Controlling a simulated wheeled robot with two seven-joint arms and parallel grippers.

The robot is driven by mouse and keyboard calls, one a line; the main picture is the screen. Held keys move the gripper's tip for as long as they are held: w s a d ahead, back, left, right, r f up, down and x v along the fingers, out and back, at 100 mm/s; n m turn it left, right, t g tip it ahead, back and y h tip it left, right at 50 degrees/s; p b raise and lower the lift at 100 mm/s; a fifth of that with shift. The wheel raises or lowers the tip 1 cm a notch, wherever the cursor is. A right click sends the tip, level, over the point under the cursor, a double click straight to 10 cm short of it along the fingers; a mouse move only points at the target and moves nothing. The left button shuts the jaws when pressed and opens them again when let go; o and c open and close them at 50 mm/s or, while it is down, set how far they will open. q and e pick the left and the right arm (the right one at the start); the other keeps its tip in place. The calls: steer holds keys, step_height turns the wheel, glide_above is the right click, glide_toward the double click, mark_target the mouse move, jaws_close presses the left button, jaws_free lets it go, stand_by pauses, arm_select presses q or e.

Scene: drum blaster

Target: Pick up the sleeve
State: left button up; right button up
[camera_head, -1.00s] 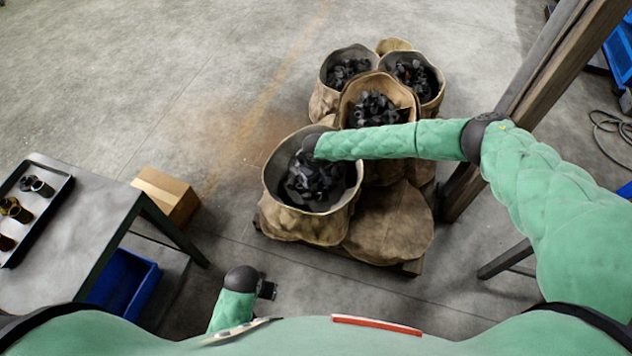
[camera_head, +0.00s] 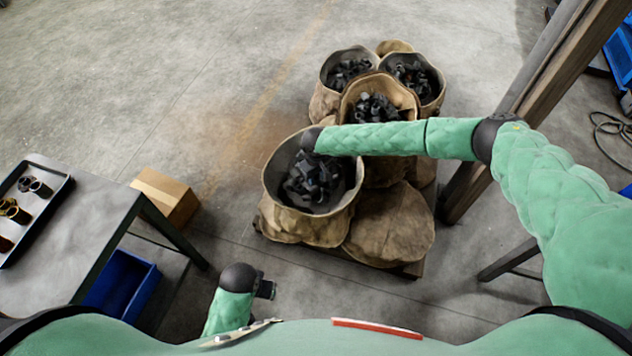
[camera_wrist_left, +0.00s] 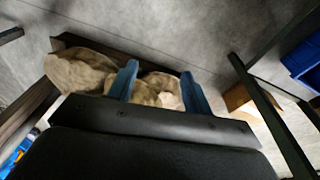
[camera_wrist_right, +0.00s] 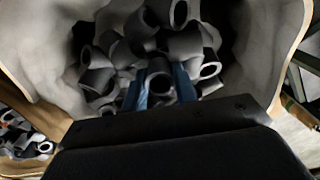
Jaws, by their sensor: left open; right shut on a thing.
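The front sack (camera_head: 322,222) is open and holds several black and grey sleeves (camera_head: 316,182). My right arm reaches over its rim, and its dark wrist is above the sack; the fingers are hard to make out in the head view. In the right wrist view my right gripper (camera_wrist_right: 160,82) is down among the sleeves, its blue fingers shut on a dark sleeve (camera_wrist_right: 159,77), partly hidden by the hand. Other sleeves lie close around it. My left gripper (camera_head: 266,288) is low near my body, empty; its open blue fingers show in the left wrist view (camera_wrist_left: 159,86).
More open sacks (camera_head: 376,95) with dark sleeves stand behind, and a closed sack (camera_head: 392,228) sits right on the pallet. A table (camera_head: 82,222) with a black tray (camera_head: 50,213) stands left, beside a cardboard box (camera_head: 165,198). A wooden post (camera_head: 540,85) rises at right.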

steer(key=s+d+r+m+b, duration=0.2)
steer(key=s+d+r+m, duration=0.2)
steer(key=s+d+r, duration=0.65)
arm_select(q)
step_height(320, 180, up, 10)
steer(key=s, duration=0.1)
steer(key=shift+s+a+r, duration=0.15)
steer(key=shift+s+a, duration=0.05)
arm_select(e)
steer(key=d+r+m, duration=0.1)
steer(key=d+r, duration=0.4)
steer(key=r, duration=0.4)
steer(key=d+r+m, duration=0.2)
steer(key=d+r, duration=0.3)
steer(key=r, duration=0.4)
steer(key=shift+w+d+r+m, duration=0.15)
steer(key=shift+w+m, duration=0.15)
steer(key=shift+w, duration=0.05)
arm_select(q)
steer(key=shift+s, duration=0.15)
